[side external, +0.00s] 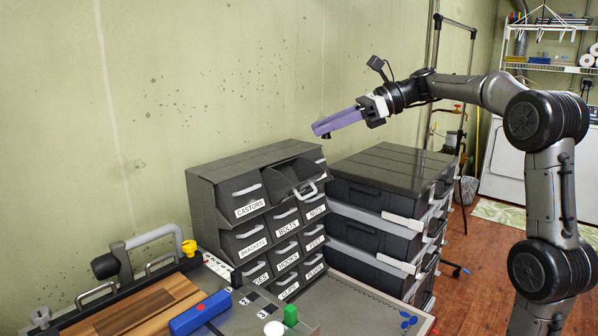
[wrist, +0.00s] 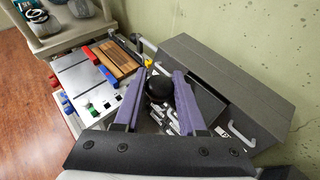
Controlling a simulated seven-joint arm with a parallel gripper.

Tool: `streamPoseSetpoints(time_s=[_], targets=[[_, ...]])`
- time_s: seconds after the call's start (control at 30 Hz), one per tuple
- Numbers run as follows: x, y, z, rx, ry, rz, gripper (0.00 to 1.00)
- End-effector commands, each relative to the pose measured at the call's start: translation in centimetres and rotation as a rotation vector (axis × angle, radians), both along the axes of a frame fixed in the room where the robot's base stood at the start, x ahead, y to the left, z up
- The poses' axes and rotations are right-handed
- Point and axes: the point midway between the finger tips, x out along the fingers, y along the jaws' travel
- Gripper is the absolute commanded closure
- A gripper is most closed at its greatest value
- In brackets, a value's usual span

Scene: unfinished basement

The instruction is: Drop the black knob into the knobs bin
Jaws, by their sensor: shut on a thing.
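My gripper (side external: 323,130) has long purple fingers and is raised above the cabinet of small dark bins (side external: 213,192), pointing left and slightly down. It is shut on the black knob (wrist: 159,89), which shows as a dark round shape between the fingers in the wrist view. In the side view a little of the black knob (side external: 326,136) shows under the fingertips. One top-row bin (side external: 297,181) is pulled out and tilted open below the gripper; I cannot read its label. No label reading knobs is legible. Labels such as CASTORS, BOLTS and HOOKS are readable on other bins.
A stack of larger dark drawers (side external: 377,166) stands right of the cabinet. The wall is close behind. Air above the cabinet is free.

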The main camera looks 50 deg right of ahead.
Motion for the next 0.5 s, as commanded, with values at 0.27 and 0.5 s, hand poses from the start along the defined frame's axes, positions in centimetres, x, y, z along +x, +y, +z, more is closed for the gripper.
streamPoseSetpoints(time_s=[0.27,0.5], targets=[[5.3,-1.1,-3.9,0.002,0.003,0.001,1.0],[7.4,-1.6,-6.4,0.0,-0.001,0.0,1.0]])
